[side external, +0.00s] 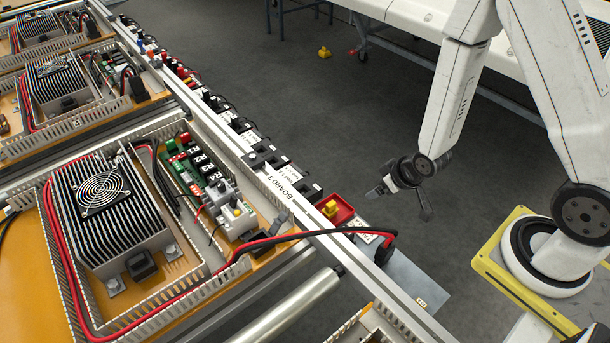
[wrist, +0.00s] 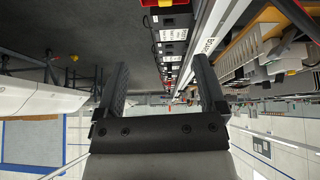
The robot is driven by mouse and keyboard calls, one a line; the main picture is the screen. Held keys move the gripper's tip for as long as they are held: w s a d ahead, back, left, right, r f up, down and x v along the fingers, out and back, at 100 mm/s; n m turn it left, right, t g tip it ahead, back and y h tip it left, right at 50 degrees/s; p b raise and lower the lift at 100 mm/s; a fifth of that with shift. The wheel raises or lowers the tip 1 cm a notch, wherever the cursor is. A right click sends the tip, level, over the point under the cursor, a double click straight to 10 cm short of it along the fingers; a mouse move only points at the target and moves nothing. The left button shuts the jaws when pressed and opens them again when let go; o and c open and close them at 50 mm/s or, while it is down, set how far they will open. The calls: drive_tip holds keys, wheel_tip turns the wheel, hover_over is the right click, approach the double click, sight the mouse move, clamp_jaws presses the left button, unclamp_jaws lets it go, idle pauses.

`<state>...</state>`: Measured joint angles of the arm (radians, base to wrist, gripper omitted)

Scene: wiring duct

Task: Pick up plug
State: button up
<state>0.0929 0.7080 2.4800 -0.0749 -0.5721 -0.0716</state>
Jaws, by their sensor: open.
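A red and black cable pair (side external: 335,232) arcs from the board across the metal rail. It ends at a small dark end piece (side external: 383,252) by a grey metal plate; this may be the plug, but it is too small to tell. My gripper (side external: 402,200) hangs in the air above the floor, up and to the right of that end and apart from it. In the wrist view my gripper (wrist: 160,85) has its two black fingers wide apart with nothing between them. Part of a red cable (wrist: 297,15) shows at the upper right there.
A red tray with a yellow block (side external: 333,208) sits on the rail's far side. Labelled black modules (side external: 262,155) line the rail. The board has a finned heatsink (side external: 100,195), grey slotted ducts and green terminals (side external: 200,165). The air around my gripper is free.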

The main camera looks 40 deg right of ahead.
drive_tip(key=t, duration=0.2)
hover_over(391, 242)
drive_tip(key=w, duration=0.4)
wheel_tip(391, 242, down, 8)
drive_tip(key=s+f, duration=0.1)
drive_tip(key=s, duration=0.1)
drive_tip(key=s+f+t, duration=0.1)
drive_tip(key=s, duration=0.2)
drive_tip(key=s+f+t, duration=0.1)
drive_tip(key=s+f, duration=0.1)
drive_tip(key=shift+s+a, duration=0.1)
drive_tip(key=shift+s, duration=0.1)
drive_tip(key=shift+s+f+m+t, duration=0.15)
drive_tip(key=shift+s+m+t, duration=0.15)
drive_tip(key=shift+s, duration=0.3)
drive_tip(key=shift+x, duration=1.35)
drive_tip(key=shift+x, duration=2.55)
drive_tip(key=shift+w, duration=0.15)
clamp_jaws()
